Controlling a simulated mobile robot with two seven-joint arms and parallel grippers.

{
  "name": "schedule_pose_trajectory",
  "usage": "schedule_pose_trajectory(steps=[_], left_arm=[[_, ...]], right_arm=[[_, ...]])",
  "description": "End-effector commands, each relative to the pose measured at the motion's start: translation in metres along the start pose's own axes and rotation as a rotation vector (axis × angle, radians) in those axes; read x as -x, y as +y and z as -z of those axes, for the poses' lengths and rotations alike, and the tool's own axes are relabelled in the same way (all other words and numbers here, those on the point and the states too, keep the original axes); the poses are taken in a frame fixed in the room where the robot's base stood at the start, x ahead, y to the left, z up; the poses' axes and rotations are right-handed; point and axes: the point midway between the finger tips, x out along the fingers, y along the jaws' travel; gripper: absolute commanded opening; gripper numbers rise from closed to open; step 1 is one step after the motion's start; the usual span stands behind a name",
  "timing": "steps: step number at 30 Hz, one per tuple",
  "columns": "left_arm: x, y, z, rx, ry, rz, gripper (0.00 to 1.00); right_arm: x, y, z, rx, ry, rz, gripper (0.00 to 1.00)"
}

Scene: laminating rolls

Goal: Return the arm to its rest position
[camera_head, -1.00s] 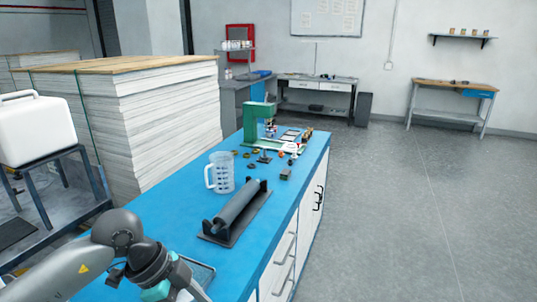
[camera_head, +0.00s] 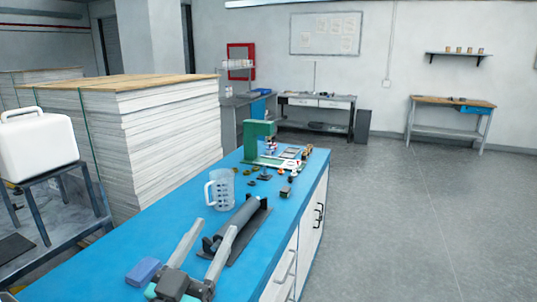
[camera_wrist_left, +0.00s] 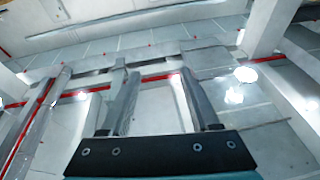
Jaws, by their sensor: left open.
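My left gripper (camera_head: 214,227) is at the bottom of the head view, in front of the blue-topped bench (camera_head: 120,246). Its two grey fingers are spread apart, point up and away, and hold nothing. In the left wrist view the same fingers (camera_wrist_left: 160,74) stand apart with nothing between them; a pale wall or ceiling with red stripes lies beyond. In the head view a dark grey roller (camera_head: 238,216) lies in a black cradle on the bench, partly behind the right finger. My right gripper is in neither view.
A clear measuring jug (camera_head: 222,192) stands behind the roller. A green press (camera_head: 258,138) and several small parts sit farther back. A small blue block (camera_head: 143,271) lies left of my gripper. A tall paper stack (camera_head: 165,125) rises at left. The floor at right is clear.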

Motion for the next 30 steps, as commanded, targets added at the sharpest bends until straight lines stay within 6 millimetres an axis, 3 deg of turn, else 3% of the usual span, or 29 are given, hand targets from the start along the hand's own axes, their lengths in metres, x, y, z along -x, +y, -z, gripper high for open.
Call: schedule_pose_trajectory(steps=[3,5,9,15,19,24,25,30], left_arm=[[0.026,-0.033,-0.041,0.013,-0.198,0.193,0.62],[0.045,-0.045,-0.065,0.015,-0.318,0.266,0.62],[0.101,-0.057,-0.119,0.016,-0.634,0.374,0.62],[0.194,-0.039,-0.173,0.029,-1.083,0.357,0.62],[0.246,-0.018,-0.188,0.043,-1.308,0.278,0.62],[0.305,0.012,-0.193,0.072,-1.545,0.133,0.62],[0.313,0.017,-0.194,0.077,-1.577,0.107,0.62],[0.315,0.015,-0.243,0.071,-1.584,0.114,0.62]], right_arm=[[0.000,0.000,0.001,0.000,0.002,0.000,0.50],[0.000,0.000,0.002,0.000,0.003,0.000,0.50],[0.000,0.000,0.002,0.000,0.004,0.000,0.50],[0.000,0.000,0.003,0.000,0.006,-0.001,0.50],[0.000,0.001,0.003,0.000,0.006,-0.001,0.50],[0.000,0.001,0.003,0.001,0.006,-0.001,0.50],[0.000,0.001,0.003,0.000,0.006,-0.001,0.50],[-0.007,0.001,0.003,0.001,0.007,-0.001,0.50]])
